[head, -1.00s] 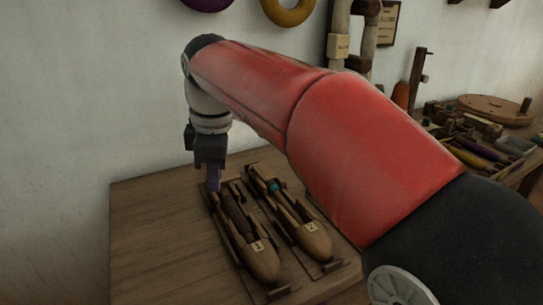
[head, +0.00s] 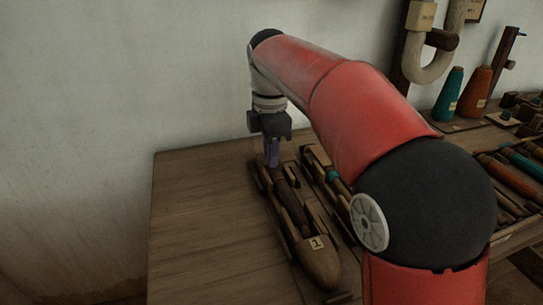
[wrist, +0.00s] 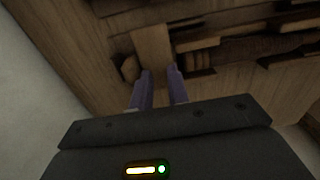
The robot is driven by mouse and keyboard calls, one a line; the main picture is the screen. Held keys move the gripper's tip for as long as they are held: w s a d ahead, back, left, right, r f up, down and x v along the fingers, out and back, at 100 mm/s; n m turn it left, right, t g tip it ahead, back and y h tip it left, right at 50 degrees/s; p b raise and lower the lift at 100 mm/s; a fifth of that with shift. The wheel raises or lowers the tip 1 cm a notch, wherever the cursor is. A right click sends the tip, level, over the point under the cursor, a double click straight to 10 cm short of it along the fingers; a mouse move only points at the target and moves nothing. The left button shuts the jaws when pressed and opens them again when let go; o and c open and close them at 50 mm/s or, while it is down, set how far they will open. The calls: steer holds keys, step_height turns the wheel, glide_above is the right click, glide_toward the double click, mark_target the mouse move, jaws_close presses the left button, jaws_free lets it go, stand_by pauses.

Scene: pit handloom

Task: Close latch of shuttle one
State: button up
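Shuttle one (head: 318,264) is a long wooden boat shape with a pale number label (head: 316,243). It lies in a wooden holder on the table, its pointed end nearer the head camera. A dark brown bobbin (head: 289,196) lies in its slot. My gripper (head: 272,163) points down at the shuttle's far end. A light wooden block (wrist: 152,46), possibly the latch, shows just beyond the fingertips. I cannot tell whether they touch it. Shuttle two (head: 325,172) is partly hidden by my arm.
The wooden table (head: 200,215) is bare left of the shuttle. At the right stand a green cone (head: 449,95) and an orange cone (head: 476,91) of yarn, with several coloured bobbins (head: 508,174) in front of them. A plain wall rises behind the table.

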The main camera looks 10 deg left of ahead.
steer(key=shift+f, duration=0.2)
steer(key=shift+c, duration=0.4)
jaws_close()
